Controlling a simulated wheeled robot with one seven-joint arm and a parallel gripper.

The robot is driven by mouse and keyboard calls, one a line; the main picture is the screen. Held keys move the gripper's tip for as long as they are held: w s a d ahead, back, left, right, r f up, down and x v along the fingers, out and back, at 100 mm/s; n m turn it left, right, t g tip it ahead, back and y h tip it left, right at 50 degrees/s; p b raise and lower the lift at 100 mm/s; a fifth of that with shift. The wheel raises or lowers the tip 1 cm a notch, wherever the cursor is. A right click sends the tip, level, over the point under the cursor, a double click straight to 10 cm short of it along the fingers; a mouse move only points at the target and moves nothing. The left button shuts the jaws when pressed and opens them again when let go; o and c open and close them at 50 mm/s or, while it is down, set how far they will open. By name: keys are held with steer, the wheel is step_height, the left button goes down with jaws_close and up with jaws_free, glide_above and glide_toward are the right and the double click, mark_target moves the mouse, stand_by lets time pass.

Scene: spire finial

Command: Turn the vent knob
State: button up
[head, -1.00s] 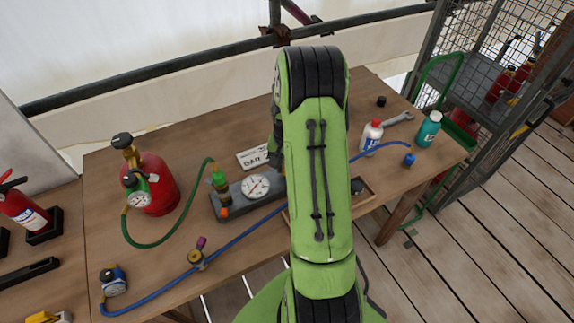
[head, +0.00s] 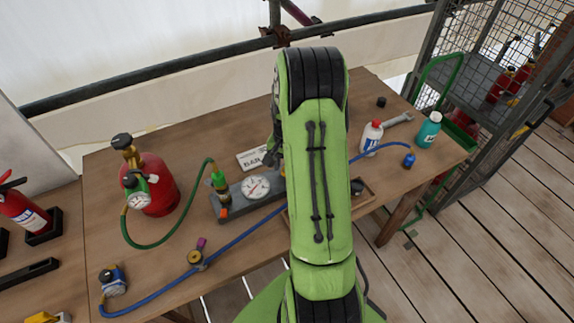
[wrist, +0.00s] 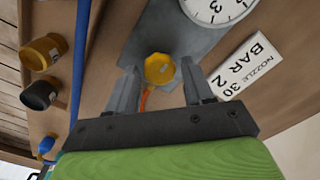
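A yellow knob (wrist: 159,68) sits on a grey gauge block, seen in the wrist view; I take it for the vent knob, though no label on it is readable. An orange part (wrist: 147,97) shows just beside it. My gripper (wrist: 159,84) is open, with one finger on each side of the knob and visible gaps between. In the head view the grey block (head: 235,207) with its round white gauge (head: 256,187) lies on the wooden table; my arm hides the block's right end, the knob and most of the gripper.
A white nozzle card (head: 252,158) lies close behind the block. A red cylinder (head: 155,185) with a green hose stands left. A blue hose (head: 235,240) runs along the front. White (head: 371,137) and teal (head: 428,130) bottles stand right.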

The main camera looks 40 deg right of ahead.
steer(key=shift+o, duration=0.7)
step_height(320, 180, up, 16)
steer(key=p, duration=0.3)
steer(key=shift+f, duration=0.15)
steer(key=shift+a, duration=0.1)
